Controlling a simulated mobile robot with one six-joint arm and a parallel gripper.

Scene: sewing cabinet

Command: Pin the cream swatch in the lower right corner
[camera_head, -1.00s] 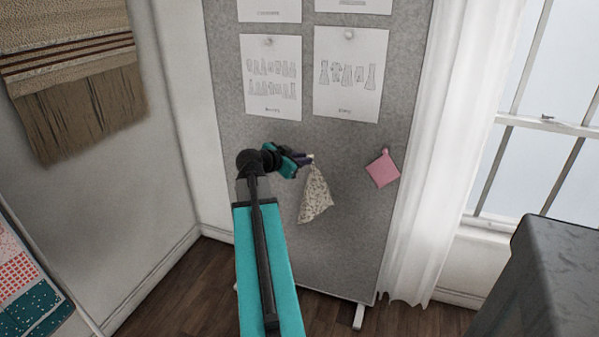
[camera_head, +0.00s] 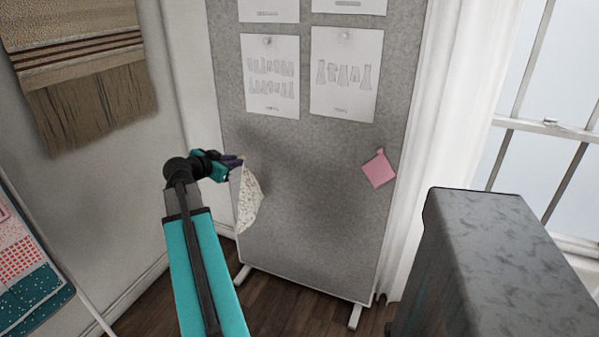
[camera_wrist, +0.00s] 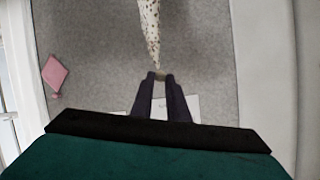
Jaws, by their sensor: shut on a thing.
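The cream swatch (camera_head: 248,200) is a speckled cloth that hangs from my gripper (camera_head: 237,160) by one corner, in front of the lower left part of the grey pinboard (camera_head: 310,215). Whether the cloth touches the board I cannot tell. The lower right of the board holds a pink swatch (camera_head: 378,170), which also shows in the wrist view (camera_wrist: 55,74).
Two pinned drawing sheets (camera_head: 271,95) (camera_head: 345,92) are above on the board. A dark grey block-like piece (camera_head: 490,230) stands at the right front. A white curtain (camera_head: 440,100) and window are right of the board. A woven hanging (camera_head: 80,65) is on the left wall.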

